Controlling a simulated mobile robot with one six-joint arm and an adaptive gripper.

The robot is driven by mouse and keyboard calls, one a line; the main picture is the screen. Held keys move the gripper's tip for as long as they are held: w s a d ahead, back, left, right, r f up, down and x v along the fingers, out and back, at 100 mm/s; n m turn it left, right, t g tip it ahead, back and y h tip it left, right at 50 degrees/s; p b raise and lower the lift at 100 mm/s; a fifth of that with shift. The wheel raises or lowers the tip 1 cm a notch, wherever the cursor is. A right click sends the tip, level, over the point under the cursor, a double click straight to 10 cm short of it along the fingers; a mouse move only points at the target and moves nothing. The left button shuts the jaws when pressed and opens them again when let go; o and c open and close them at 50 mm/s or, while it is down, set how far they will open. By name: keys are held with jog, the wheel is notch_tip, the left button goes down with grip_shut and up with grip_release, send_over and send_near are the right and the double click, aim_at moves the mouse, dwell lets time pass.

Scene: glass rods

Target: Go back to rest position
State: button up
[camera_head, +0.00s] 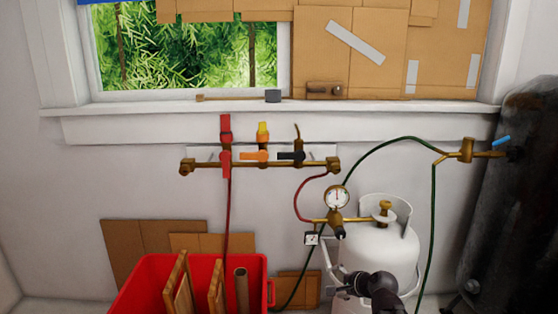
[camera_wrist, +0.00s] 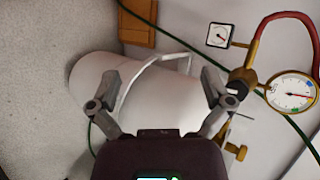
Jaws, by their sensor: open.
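My gripper (camera_wrist: 160,84) is open, with its two grey fingers spread apart and nothing between them. In the wrist view, the white gas cylinder (camera_wrist: 160,98) lies beyond the fingers. In the head view, my dark arm shows at the bottom, in front of the lower part of the white cylinder (camera_head: 379,247). The gap to the cylinder is hard to judge. A round pressure gauge (camera_head: 337,197) with brass fittings stands at the cylinder's upper left; it also shows at the right of the wrist view (camera_wrist: 292,93).
A red bin (camera_head: 140,287) with wooden boards stands at the lower left. A brass manifold with valves (camera_head: 262,167) is on the wall below the windowsill (camera_head: 400,107). Red and green hoses (camera_head: 432,220) hang around the cylinder. A dark tank (camera_head: 525,200) stands at the right.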

jog(key=s+f+n+g+h, duration=0.3)
jog(key=s+n+g, duration=0.2)
jog(key=s+n, duration=0.2)
jog(key=s+f+n+g+h, duration=0.3)
jog(key=s+f+n+g, duration=0.1)
jog(key=s+n, duration=0.25)
notch_tip(320, 180, up, 36)
jog(key=p, duration=3.6)
jog(key=shift+a+f, duration=0.15)
jog(key=shift+a, duration=0.15)
jog(key=shift+s, duration=0.1)
